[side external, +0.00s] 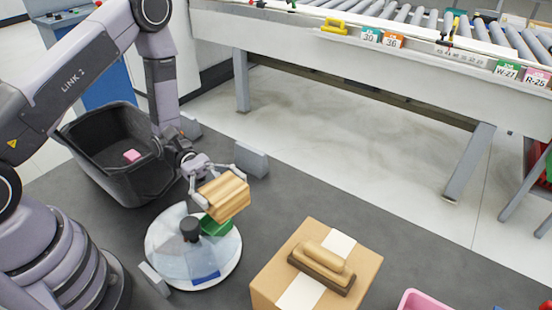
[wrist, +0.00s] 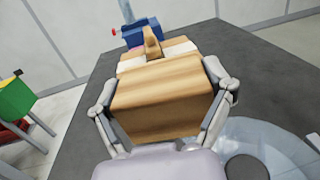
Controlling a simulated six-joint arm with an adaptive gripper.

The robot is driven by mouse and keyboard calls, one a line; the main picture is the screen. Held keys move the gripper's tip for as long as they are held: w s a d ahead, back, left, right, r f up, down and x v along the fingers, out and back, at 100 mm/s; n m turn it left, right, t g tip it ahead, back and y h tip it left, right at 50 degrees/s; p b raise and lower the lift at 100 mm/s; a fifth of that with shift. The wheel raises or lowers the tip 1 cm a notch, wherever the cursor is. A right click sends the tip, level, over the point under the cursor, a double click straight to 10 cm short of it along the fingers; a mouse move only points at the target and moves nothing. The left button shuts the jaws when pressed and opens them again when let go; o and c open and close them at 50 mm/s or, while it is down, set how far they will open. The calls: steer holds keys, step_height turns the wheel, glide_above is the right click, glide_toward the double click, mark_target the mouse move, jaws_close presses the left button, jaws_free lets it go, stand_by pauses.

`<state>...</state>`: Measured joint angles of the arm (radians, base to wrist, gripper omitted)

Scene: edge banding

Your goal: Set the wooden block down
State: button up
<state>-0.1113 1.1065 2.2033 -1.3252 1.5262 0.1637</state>
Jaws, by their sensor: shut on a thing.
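The wooden block (side external: 224,197) is light brown with visible grain. My gripper (side external: 205,185) is shut on it and holds it a little tilted, above the right part of a round white disc (side external: 165,247). In the wrist view the block (wrist: 165,103) fills the middle, with a finger of my gripper (wrist: 165,110) on each side. The block's underside is hidden, and a green piece (side external: 214,226) shows just below it on the disc.
A cardboard box (side external: 262,285) with a wooden-handled brush (side external: 323,265) on top stands to the right. A black bin (side external: 117,180) holding a pink piece stands behind left. A pink container (side external: 425,302) is at front right. Dark mat lies bare between disc and box.

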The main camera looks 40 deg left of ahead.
mark_target(219, 217)
steer(key=s+m+g, duration=0.1)
steer(key=s+f+m+g, duration=0.1)
steer(key=s+g, duration=0.1)
steer(key=shift+d+f+g+y, duration=0.15)
steer(key=shift+g+y, duration=0.15)
steer(key=shift+y, duration=0.1)
steer(key=shift+d+f+m+g, duration=0.15)
steer(key=shift+f+m+g, duration=0.15)
steer(key=shift+m, duration=0.1)
steer(key=w+d+f, duration=0.2)
steer(key=w, duration=0.1)
steer(key=w+d+f, duration=0.2)
steer(key=w+f, duration=0.1)
steer(key=w, duration=0.1)
steer(key=w+d+f, duration=0.2)
steer(key=w+f, duration=0.1)
steer(key=shift+w+d+f, duration=0.2)
steer(key=shift+d+f, duration=0.05)
steer(key=shift+d, duration=0.05)
steer(key=shift+w+d+f, duration=0.25)
steer(key=shift+w+f, duration=0.1)
steer(key=shift+f, duration=1.7)
steer(key=shift+f, duration=0.1)
steer(key=o, duration=1.1)
